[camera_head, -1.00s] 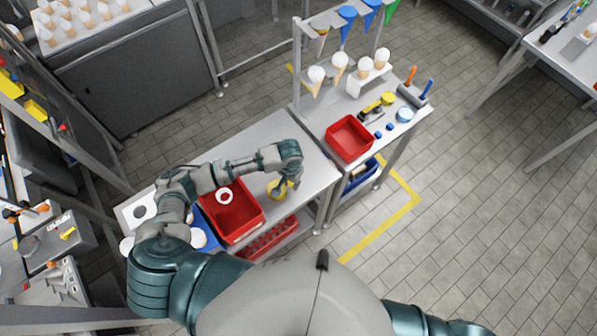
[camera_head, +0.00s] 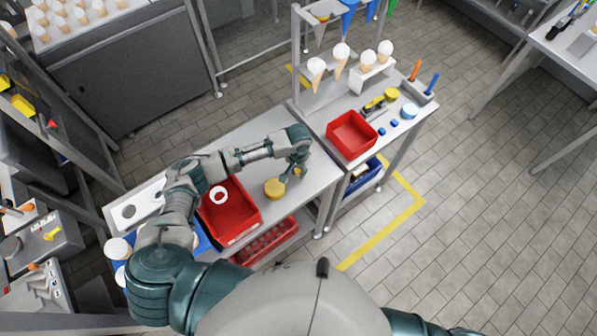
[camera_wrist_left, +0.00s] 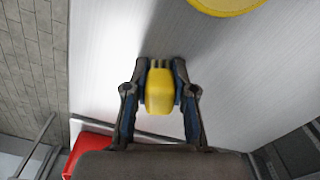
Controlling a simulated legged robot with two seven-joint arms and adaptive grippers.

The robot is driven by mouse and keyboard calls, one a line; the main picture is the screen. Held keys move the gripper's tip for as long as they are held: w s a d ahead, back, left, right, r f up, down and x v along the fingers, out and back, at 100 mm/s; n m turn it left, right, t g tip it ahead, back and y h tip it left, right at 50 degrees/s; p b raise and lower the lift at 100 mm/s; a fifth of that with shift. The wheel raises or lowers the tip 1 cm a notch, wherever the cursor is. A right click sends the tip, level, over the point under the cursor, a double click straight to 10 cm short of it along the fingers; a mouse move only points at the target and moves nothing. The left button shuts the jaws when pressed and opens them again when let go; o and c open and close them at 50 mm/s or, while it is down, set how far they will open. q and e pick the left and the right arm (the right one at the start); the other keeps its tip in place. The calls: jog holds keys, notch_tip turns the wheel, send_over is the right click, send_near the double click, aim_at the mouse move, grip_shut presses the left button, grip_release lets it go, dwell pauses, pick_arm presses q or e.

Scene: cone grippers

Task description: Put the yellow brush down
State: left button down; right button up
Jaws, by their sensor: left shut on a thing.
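My left gripper (camera_head: 292,175) is over the metal table (camera_head: 318,178), near its right end. In the left wrist view the gripper (camera_wrist_left: 160,85) is shut on a small yellow piece, the yellow brush (camera_wrist_left: 160,92), held between both fingers. Only a small bit of the brush (camera_head: 298,170) shows in the head view, the rest hidden by the fingers. I cannot tell whether it touches the table. A round yellow object (camera_head: 273,188) lies on the table just left of the gripper, apart from it; it also shows in the left wrist view (camera_wrist_left: 228,5). My right gripper is out of view.
A red bin (camera_head: 228,215) holding a white ring stands on the table to the left. A second red bin (camera_head: 350,136) is on the adjoining bench at the right, with small yellow and blue items behind it.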

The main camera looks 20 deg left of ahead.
pick_arm(q)
jog(key=c, duration=1)
grip_release()
jog(key=shift+d, duration=0.3)
jog(key=shift+o, duration=0.2)
jog(key=shift+a, duration=0.1)
jog(key=shift+r, duration=0.2)
notch_tip(320, 180, up, 12)
jog(key=shift+f, duration=0.15)
